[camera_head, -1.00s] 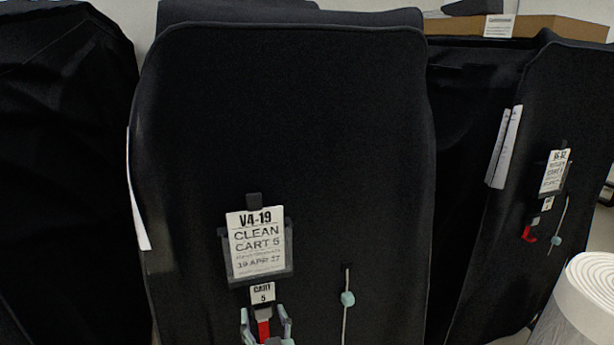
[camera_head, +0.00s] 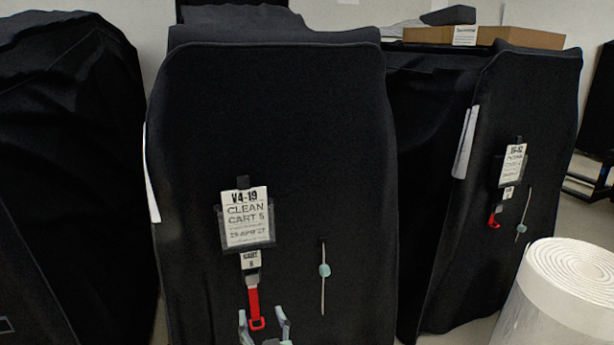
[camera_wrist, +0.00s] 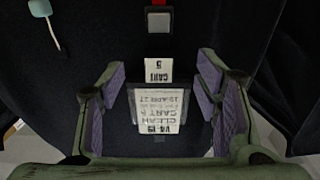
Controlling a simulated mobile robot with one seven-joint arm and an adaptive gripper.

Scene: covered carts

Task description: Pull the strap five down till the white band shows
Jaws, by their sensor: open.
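Strap five (camera_head: 254,303) is a red strap hanging from a dark buckle under the small "CART 5" label (camera_head: 251,260) on the middle black-covered cart. Its visible length is all red, and a red ring (camera_head: 257,324) is at its lower end. My gripper (camera_head: 262,318) is open at the bottom of the head view, its fingers either side of the ring in the picture; I cannot tell their depth from it. In the wrist view my open gripper (camera_wrist: 158,88) has empty space between its purple pads. There the label (camera_wrist: 158,70) appears upside down, with a grey housing and red square (camera_wrist: 159,20) above.
A "CLEAN CART 5" card (camera_head: 245,218) hangs above the strap. A cord with a pale teal bead (camera_head: 324,270) hangs right of it. Another covered cart (camera_head: 540,110) with a short red strap (camera_head: 494,218) stands right. A white roll (camera_head: 575,285) stands at the lower right.

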